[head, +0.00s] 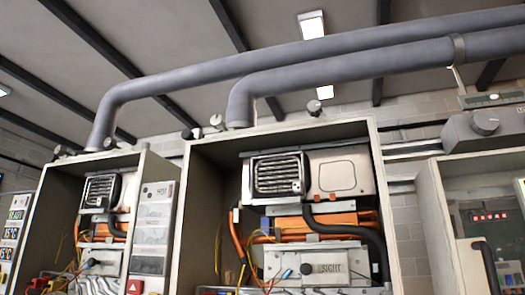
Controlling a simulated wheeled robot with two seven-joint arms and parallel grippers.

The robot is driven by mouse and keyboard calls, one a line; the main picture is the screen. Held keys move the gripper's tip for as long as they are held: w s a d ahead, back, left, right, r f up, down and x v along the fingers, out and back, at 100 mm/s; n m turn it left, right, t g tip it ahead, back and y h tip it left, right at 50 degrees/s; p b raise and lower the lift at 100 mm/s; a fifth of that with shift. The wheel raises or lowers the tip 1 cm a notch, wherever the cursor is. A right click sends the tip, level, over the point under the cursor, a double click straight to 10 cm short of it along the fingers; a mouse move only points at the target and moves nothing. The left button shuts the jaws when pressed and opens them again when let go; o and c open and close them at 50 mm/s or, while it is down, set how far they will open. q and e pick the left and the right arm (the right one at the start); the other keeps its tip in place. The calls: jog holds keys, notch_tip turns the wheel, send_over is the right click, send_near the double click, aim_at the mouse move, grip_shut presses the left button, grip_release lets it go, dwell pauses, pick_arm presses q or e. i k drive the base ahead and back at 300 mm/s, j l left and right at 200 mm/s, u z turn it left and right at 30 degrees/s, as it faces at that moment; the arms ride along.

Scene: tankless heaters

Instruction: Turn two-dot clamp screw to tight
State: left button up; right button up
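Neither of my grippers is in view. No screw with two dots can be made out; any dot marks are too small to tell. Small round knob-like fittings stand at the cabinet tops: a pale one (216,121) left of the middle pipe, and another (314,107) right of it. I cannot tell whether any of these is the clamp screw.
Open heater cabinets stand at the left (150,190) and middle (376,150), with wires and orange tubes inside. A third cabinet (433,225) at the right has a red display (490,216). Large grey pipes (330,50) run overhead. A grey box with a dial (485,124) sits upper right.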

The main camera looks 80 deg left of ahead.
aim_at(218, 121)
jog(key=u, duration=0.45)
jog(key=k+u, duration=0.1)
jog(key=u, duration=1.25)
jog(key=j+u, duration=0.1)
jog(key=u, duration=0.35)
jog(key=k+u, duration=0.1)
jog(key=u, duration=0.35)
